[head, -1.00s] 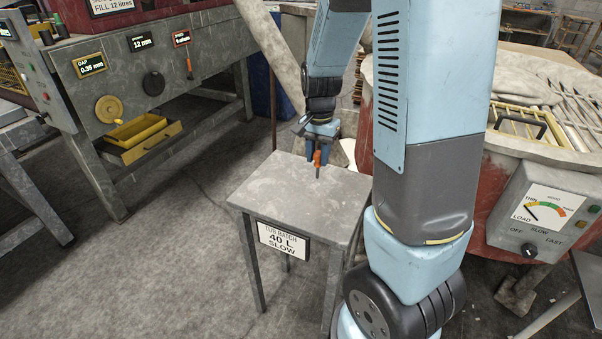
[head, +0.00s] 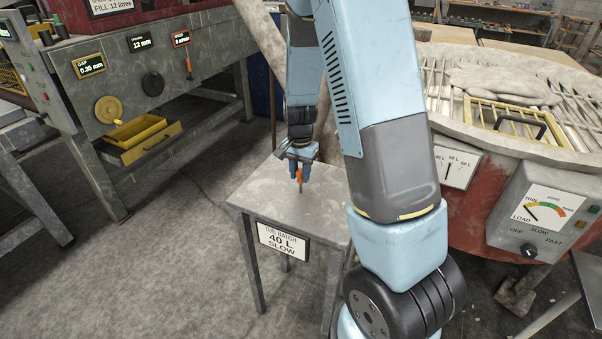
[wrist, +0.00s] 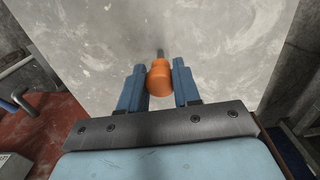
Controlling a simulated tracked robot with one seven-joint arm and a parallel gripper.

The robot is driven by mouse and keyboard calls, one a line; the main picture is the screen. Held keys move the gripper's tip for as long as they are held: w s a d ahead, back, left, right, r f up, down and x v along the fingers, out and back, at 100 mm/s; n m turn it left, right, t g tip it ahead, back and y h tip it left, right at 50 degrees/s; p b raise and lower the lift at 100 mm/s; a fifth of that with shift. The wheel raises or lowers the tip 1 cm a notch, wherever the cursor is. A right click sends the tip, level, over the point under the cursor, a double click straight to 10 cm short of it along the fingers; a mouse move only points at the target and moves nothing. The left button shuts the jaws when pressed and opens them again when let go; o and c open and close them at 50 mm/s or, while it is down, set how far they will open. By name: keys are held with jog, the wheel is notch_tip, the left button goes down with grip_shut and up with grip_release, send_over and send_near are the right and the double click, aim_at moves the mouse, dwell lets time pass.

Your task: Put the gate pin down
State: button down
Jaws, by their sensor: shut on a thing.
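The gate pin has an orange head (wrist: 158,76) and a thin dark metal shaft. In the head view the pin (head: 299,177) hangs upright, shaft down, over the small grey table (head: 262,197). My gripper (head: 299,168) is shut on the orange head. In the wrist view my gripper's two blue fingers (wrist: 159,84) stand on either side of the head. I cannot tell whether the shaft's tip touches the tabletop.
The table's front bears a sign (head: 283,242) reading "TUB BATCH 40 L SLOW". The tabletop is otherwise clear. A red tub (head: 462,215) with a control box (head: 540,210) stands at right. A grey machine (head: 150,75) with a yellow drawer stands at left.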

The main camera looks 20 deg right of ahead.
jog(key=shift+f, duration=0.2)
jog(key=c, duration=0.8)
grip_release()
jog(key=shift+r, duration=0.1)
notch_tip(320, 180, up, 12)
jog(key=s+r+n+t, duration=0.2)
jog(key=s+r+n, duration=0.2)
jog(key=s+r, duration=0.5)
jog(key=s+r+n+t, duration=0.3)
jog(key=s+r, duration=0.6)
jog(key=s, duration=0.6)
jog(key=shift+s+a+r+n+t, duration=0.25)
jog(key=shift+a+r+n+t, duration=0.1)
jog(key=shift+n, duration=0.65)
